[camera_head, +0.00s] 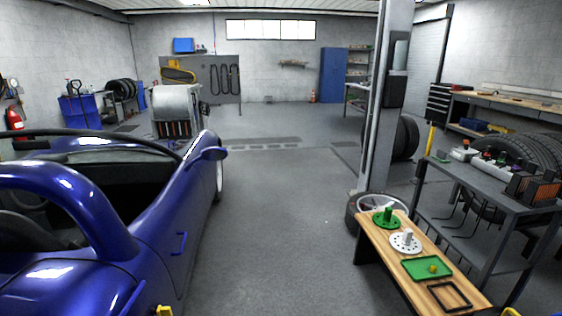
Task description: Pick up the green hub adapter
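The green hub adapter (387,218), a flat round flange with an upright stub on top, stands at the far end of a wooden bench (391,257) at the lower right. A silver-white adapter (406,241) of similar shape, with holes around its flange, sits just in front of it. My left gripper (163,311) shows only as a small yellow piece at the bottom edge, far left of the bench. My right gripper (511,312) shows only as a yellow tip at the bottom right, near the bench's near end. Both are well away from the green adapter, and their fingers are mostly cut off.
A green tray (418,262) holding a small yellow-green part and a black square frame (449,296) lie nearer on the bench. A wheel (382,206) and a grey post stand behind it. A dark metal table (487,178) stands right. A blue car (165,215) fills the left; the middle floor is clear.

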